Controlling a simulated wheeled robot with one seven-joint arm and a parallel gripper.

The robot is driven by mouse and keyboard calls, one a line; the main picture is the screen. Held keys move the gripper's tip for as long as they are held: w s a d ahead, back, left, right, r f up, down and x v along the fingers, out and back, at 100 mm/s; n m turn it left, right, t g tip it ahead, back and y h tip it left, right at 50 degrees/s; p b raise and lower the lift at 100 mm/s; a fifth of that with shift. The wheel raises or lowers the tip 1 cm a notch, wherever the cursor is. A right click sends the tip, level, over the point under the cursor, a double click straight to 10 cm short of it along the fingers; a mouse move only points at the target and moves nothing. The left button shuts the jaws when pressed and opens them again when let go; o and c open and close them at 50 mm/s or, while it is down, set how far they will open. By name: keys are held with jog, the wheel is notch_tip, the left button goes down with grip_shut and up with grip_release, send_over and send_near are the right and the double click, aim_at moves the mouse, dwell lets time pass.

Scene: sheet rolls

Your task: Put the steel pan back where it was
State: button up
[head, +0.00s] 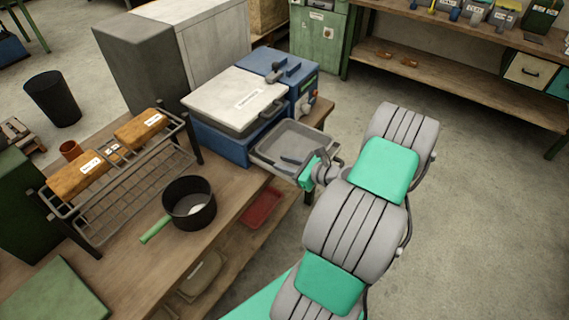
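The steel pan (270,150), a shallow grey rectangular tray, is in front of the blue machine with the pale lid (237,100). It reaches out past the bench edge. My gripper (303,166) is at the pan's near right side, with a dark finger over the pan's inside and a green part outside the rim. It looks shut on the rim, though the fingertips are small and partly hidden. Whether the pan touches the bench below cannot be told.
A black pot (188,203) with a green handle stands on the wooden bench (130,285). A wire rack (125,190) holding orange-brown labelled blocks is left of it. A red tray (261,207) lies on the lower shelf. Concrete floor right of my arm is clear.

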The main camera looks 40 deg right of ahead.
jog(key=shift+r, duration=0.3)
jog(key=b+v, duration=0.1)
jog(key=v, duration=1.1)
jog(key=w+a+r+n+g, duration=0.1)
jog(key=w+a+n+g, duration=0.25)
jog(key=a+n, duration=0.4)
jog(key=w+a+n+g, duration=0.2)
jog(key=a+n+g, duration=0.3)
jog(key=a+n, duration=0.25)
jog(key=s+a+r+n+h, duration=0.2)
jog(key=a+r+n, duration=0.3)
jog(key=n, duration=0.3)
jog(key=s+a+r+n+g+h, duration=0.1)
jog(key=s+a+r+n+h, duration=0.1)
jog(key=s+a+r+n, duration=0.3)
jog(key=a+n, duration=0.2)
jog(key=n, duration=0.1)
jog(key=shift+a, duration=0.25)
